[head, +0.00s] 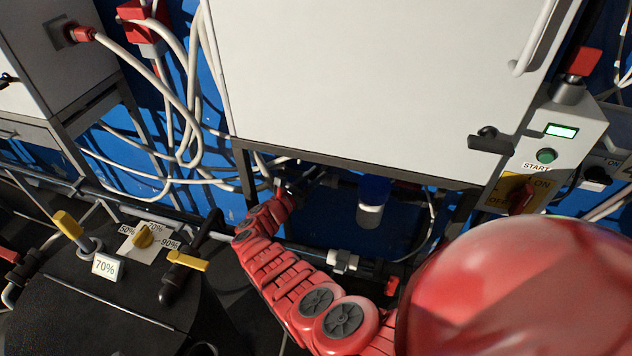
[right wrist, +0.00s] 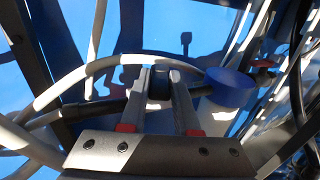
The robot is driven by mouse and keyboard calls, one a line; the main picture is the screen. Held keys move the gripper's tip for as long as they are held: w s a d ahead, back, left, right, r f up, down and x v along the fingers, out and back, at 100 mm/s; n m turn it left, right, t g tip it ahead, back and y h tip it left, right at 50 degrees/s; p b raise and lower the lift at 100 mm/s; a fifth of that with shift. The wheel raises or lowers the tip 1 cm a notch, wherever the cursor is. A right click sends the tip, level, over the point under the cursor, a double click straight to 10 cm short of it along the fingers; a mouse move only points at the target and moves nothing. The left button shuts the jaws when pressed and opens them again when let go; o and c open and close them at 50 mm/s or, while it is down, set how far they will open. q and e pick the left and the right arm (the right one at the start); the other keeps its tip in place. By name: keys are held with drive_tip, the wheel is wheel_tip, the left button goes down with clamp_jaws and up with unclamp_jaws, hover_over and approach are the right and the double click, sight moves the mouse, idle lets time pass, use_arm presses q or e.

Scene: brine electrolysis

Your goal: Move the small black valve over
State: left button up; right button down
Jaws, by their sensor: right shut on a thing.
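My right gripper (head: 291,188) reaches under the big white cabinet, at the end of my red arm. In the right wrist view its two grey fingers (right wrist: 160,88) are shut on a small black piece (right wrist: 158,84), which looks like the small black valve. This piece sits on a dark pipe (right wrist: 95,110) that runs sideways behind the fingers. In the head view the valve is too dark and small to make out at the gripper. My left gripper is not in view.
The white cabinet (head: 370,80) hangs just above my right gripper on a dark frame. A blue-and-white cylinder (head: 371,203) stands to the right of it. White hoses (head: 190,120) loop at the left. A black tank top (head: 100,300) with yellow-handled valves is at the lower left.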

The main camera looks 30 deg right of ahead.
sight(314, 175)
drive_tip(key=shift+f, duration=0.1)
drive_tip(key=c, duration=0.6)
unclamp_jaws()
drive_tip(key=shift+c, duration=0.2)
drive_tip(key=shift+r+p, duration=0.3)
wheel_tip(314, 175, up, 3)
drive_tip(key=shift+a+p, duration=0.1)
drive_tip(key=shift+p, duration=0.95)
drive_tip(key=s+p, duration=0.1)
drive_tip(key=s+a+p, duration=0.1)
drive_tip(key=shift+s+a+r+p, duration=0.2)
drive_tip(key=shift+s+r+p, duration=0.1)
drive_tip(key=shift+r, duration=0.1)
drive_tip(key=s+a, duration=0.6)
drive_tip(key=s, duration=0.5)
drive_tip(key=shift+s+a+r, duration=0.2)
drive_tip(key=shift+r, duration=0.15)
